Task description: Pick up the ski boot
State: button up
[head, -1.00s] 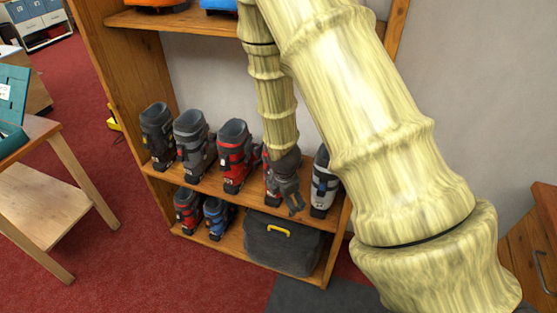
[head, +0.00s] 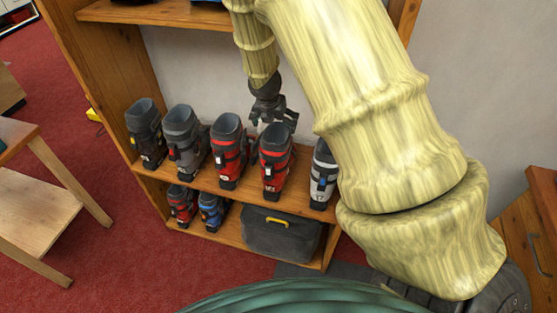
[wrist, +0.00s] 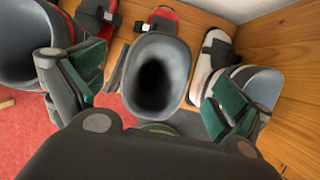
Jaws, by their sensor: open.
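Several ski boots stand upright on the wooden shelf. A red and black boot (head: 275,162) is fourth from the left on the upper row. My gripper (head: 274,119) is just above its cuff and looks open and empty. In the wrist view this boot's grey cuff opening (wrist: 155,75) lies between the two spread fingers (wrist: 150,95), its red toe beyond. I cannot tell whether the fingertips are level with the cuff. A red boot (head: 229,150) stands to its left and a white boot (head: 322,175) to its right, partly hidden by my arm.
A grey boot (head: 184,142) and a dark boot (head: 146,135) stand further left. Below are a small red boot (head: 181,206), a blue boot (head: 212,210) and a grey bin (head: 280,242). A wooden table (head: 35,205) is at left. Neighbouring boots leave little side room.

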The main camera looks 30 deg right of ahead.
aim_at(280, 135)
jog(key=shift+w+d+f, duration=0.15)
jog(key=shift+w+f, duration=0.25)
jog(key=shift+f, duration=0.2)
jog(key=shift+d+f, duration=0.1)
jog(key=shift+p+x, duration=0.65)
jog(key=shift+x, duration=0.3)
jog(key=shift+d+f+p, duration=0.4)
jog(key=shift+d+f, duration=0.15)
jog(key=shift+f, duration=0.3)
jog(key=shift+w+d+f, duration=0.15)
jog(key=shift+w+f, duration=0.05)
jog(key=shift+f, duration=0.3)
jog(key=shift+r, duration=0.1)
jog(key=c, duration=1.8)
